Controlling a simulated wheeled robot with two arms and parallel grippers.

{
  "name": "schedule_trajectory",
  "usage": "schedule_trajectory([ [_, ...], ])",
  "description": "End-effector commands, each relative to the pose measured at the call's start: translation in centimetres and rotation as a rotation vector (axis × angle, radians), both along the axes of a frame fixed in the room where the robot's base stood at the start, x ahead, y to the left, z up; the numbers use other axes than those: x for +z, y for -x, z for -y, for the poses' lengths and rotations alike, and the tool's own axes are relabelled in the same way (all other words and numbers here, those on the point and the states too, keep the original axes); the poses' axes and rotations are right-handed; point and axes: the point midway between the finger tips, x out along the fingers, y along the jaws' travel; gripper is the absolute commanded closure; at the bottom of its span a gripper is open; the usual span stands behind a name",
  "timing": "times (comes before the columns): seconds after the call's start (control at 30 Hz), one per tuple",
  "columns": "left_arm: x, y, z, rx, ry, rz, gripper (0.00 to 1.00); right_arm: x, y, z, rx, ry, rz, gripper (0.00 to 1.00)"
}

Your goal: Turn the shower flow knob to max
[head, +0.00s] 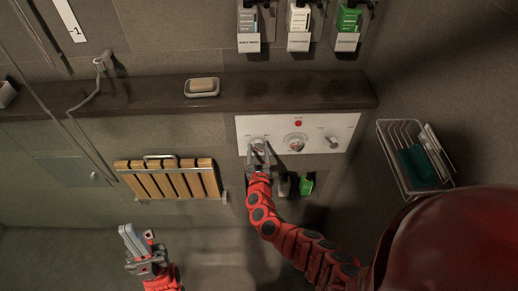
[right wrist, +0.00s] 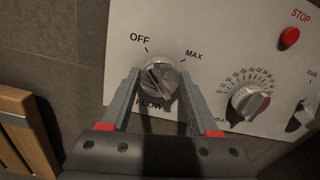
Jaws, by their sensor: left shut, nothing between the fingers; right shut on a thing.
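The white control panel (head: 345,125) is on the wall under the dark ledge. Its silver flow knob (right wrist: 160,77) is at the panel's left end, with OFF to its upper left and MAX to its upper right in the right wrist view. A dark line crosses the knob face on a slant; I cannot tell which end is the pointer. My right gripper (head: 259,155) is shut on the flow knob, one finger on each side. My left gripper (head: 139,243) is shut and empty, low at the left, away from the panel.
A temperature dial (right wrist: 249,102), a red STOP button (right wrist: 289,37) and another knob (head: 331,141) share the panel. A slatted wooden seat (head: 168,179) is to the left. A wire basket (head: 410,160) is to the right. A soap dish (head: 202,92) sits on the ledge.

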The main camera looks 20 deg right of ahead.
Motion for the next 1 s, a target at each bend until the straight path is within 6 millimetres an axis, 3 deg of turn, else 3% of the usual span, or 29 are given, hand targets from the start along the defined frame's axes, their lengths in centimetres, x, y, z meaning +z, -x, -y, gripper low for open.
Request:
schedule_trajectory([
  [0.37, -2.3, 0.0, 0.0, 0.000, 0.000, 0.000, 1.00, -0.5, -0.1, 0.0, 0.000, -0.156, 0.047, 0.94],
  [1.0, -9.2, -0.1, 0.0, 0.000, 0.000, 0.000, 1.00, -0.6, -0.2, -0.2, 0.002, -0.732, 0.212, 0.94],
])
